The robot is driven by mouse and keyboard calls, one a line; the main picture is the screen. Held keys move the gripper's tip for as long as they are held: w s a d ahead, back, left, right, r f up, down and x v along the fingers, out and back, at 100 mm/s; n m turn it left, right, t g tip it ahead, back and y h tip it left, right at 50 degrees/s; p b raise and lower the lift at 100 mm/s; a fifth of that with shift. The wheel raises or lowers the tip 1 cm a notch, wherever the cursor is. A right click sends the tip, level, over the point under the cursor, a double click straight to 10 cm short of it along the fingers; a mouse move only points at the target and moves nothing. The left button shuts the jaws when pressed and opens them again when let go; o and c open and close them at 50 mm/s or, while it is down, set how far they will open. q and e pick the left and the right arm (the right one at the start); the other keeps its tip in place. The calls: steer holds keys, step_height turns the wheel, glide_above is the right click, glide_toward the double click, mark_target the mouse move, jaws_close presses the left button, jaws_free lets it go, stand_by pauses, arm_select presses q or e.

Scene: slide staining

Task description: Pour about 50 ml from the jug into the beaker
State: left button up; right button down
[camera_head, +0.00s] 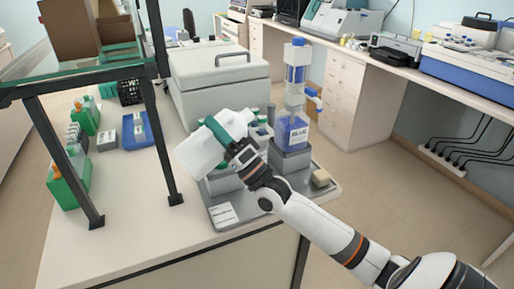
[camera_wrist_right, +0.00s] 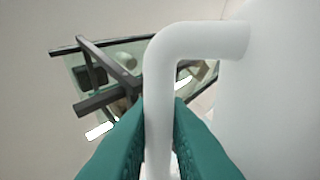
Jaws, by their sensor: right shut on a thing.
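My right gripper (camera_head: 231,132) is shut on the handle of the white jug (camera_head: 196,153), which is held up and tilted over the staining station. In the right wrist view the teal fingers (camera_wrist_right: 158,140) close on both sides of the white jug handle (camera_wrist_right: 160,85), with the jug body (camera_wrist_right: 280,90) at the right. I cannot make out the beaker for certain; the jug and gripper cover part of the station below. No stream of liquid shows. My left gripper is not in view.
A grey tray (camera_head: 238,220) with a white label lies under the jug. A dark-framed rack (camera_head: 60,135), a blue tray (camera_head: 141,130) and green holders stand left.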

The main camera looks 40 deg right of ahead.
steer(key=shift+d+f+m+t+h, duration=0.1)
steer(key=shift+f+m+t+h, duration=0.2)
steer(key=shift+m+h, duration=0.4)
steer(key=shift+d+f+m+t+h, duration=0.25)
steer(key=shift+d+m+h, duration=0.3)
steer(key=shift+m, duration=0.3)
steer(key=shift+d+f+m+t+h, duration=0.1)
steer(key=shift+d+m+t+h, duration=0.2)
steer(key=shift+m+h, duration=0.45)
steer(key=shift+d+r+m+h, duration=0.15)
steer(key=shift+m+h, duration=0.25)
steer(key=shift+m, duration=0.3)
steer(key=shift+d+m+t+h+p, duration=0.25)
steer(key=shift+m+h+p, duration=0.1)
steer(key=shift+m+h, duration=0.85)
steer(key=shift+a, duration=0.2)
steer(key=shift+a+m, duration=0.25)
steer(key=shift+m, duration=0.05)
steer(key=shift+h, duration=0.4)
